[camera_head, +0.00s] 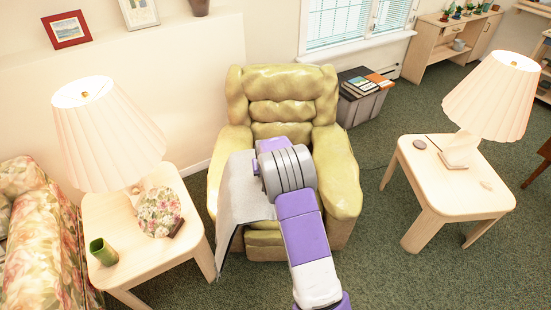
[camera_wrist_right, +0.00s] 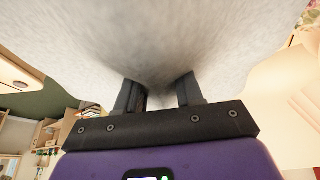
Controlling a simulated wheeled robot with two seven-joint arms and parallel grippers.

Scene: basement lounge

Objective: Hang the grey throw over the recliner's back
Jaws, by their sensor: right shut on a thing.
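The yellow-green recliner (camera_head: 280,86) faces me in the middle of the head view, with its tufted back against the wall side. The grey throw (camera_head: 240,190) hangs from my right gripper over the recliner's left armrest and seat area, its lower edge dropping beside the seat. I cannot tell whether it touches the chair. In the right wrist view, my right gripper (camera_wrist_right: 160,92) is shut on the grey throw (camera_wrist_right: 160,35), which is bunched between the fingers. My right arm hides the fingers and part of the seat in the head view. My left gripper is not in view.
A side table (camera_head: 100,286) with a pleated lamp (camera_head: 105,135) stands left of the recliner, and another table (camera_head: 440,187) with a lamp (camera_head: 493,95) stands right. A grey bin (camera_head: 360,108) with books is behind right. Green carpet lies open between recliner and right table.

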